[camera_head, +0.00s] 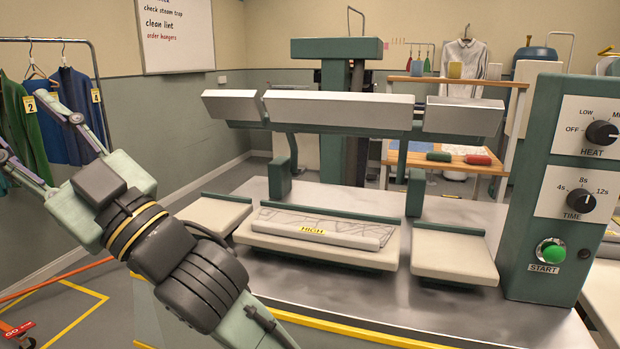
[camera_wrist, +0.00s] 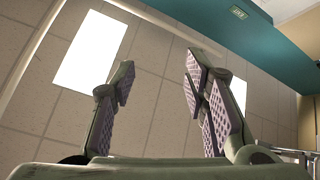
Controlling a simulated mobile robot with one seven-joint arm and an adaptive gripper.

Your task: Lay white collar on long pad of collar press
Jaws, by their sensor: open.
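The collar press has a long middle pad (camera_head: 312,253) between two short side pads. A pale, flat piece with grey crease-like lines, which looks like the white collar (camera_head: 335,227), lies along the long pad. The long upper head (camera_head: 338,110) is raised well above the pad. My gripper (camera_head: 22,124) is at the left, away from the press, pointing up and left with fingers apart. In the wrist view my gripper (camera_wrist: 159,66) is open and empty, facing the ceiling.
A control box (camera_head: 560,190) with heat and time dials and a green start button (camera_head: 551,252) stands at the right. A garment rail (camera_head: 60,41) with hanging clothes is behind my gripper. The steel bench (camera_head: 410,305) is clear in front of the pads.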

